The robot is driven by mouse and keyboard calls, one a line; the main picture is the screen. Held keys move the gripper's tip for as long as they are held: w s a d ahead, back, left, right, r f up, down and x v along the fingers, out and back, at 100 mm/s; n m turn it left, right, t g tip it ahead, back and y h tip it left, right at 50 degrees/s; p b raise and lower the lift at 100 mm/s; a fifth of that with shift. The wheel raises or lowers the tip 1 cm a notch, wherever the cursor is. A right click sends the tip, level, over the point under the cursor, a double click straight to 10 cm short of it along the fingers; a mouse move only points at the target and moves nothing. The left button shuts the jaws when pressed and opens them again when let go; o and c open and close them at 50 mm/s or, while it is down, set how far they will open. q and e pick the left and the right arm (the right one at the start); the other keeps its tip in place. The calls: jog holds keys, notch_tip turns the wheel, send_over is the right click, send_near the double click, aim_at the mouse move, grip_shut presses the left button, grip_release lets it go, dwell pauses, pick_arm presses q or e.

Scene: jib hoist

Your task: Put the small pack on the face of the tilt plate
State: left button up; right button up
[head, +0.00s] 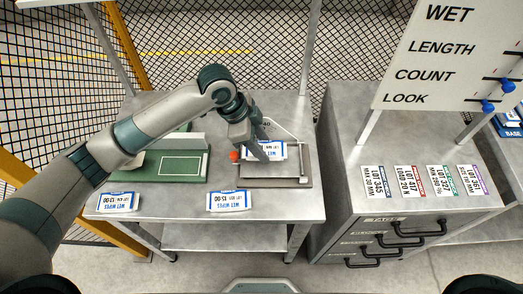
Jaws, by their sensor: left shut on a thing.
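A small white and blue pack (278,151) with upside-down lettering is at the tilt plate. My left gripper (262,153) comes down from above and is shut on this pack, partly covering it. The tilt plate (297,173) is a grey metal unit with a pale upright scale plate behind it and an orange knob (234,156) at its left. The pack is over or against its face; I cannot tell whether they touch. My right gripper is not in view.
Two blue and white wipes packs lie along the table's front edge, one at left (118,202) and one in the middle (229,201). A green fixture (190,178) stands left of the tilt plate. At right are a drawer cabinet (345,190) with several label cards and a sign board (440,85).

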pick_arm(q)
jog(key=shift+f+p, duration=0.65)
jog(key=shift+f, duration=1.35)
jog(key=shift+f, duration=0.15)
jog(key=o, duration=1.1)
jog(key=shift+c, duration=0.2)
jog(key=shift+a+r, duration=0.25)
jog(key=shift+r, duration=0.45)
jog(key=b+v, duration=0.2)
jog(key=v, duration=0.8)
jog(key=shift+r, duration=0.4)
